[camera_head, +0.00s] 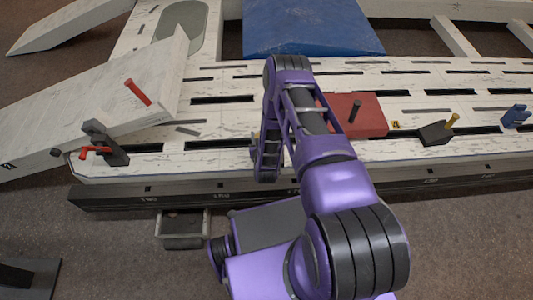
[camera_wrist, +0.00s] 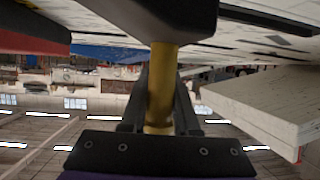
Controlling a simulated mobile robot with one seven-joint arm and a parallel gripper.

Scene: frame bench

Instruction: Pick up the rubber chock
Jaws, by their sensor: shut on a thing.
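In the wrist view my gripper (camera_wrist: 161,78) is shut on the upright brass-coloured post of a dark block, the rubber chock (camera_wrist: 160,18). The block's dark body is at the top edge of that view, partly cut off, beside the pale bench surface. I cannot tell whether it touches the bench. In the head view my purple arm hides the gripper and most of what it holds, over the slotted bench top left of the red block.
On the white slotted bench (camera_head: 220,120) stand a red block (camera_head: 362,118) with a dark peg, a dark wedge (camera_head: 434,134) with a yellow peg, and a blue clamp (camera_head: 516,117). A sloping white board (camera_head: 100,112) lies left; a blue pad (camera_head: 310,28) is behind.

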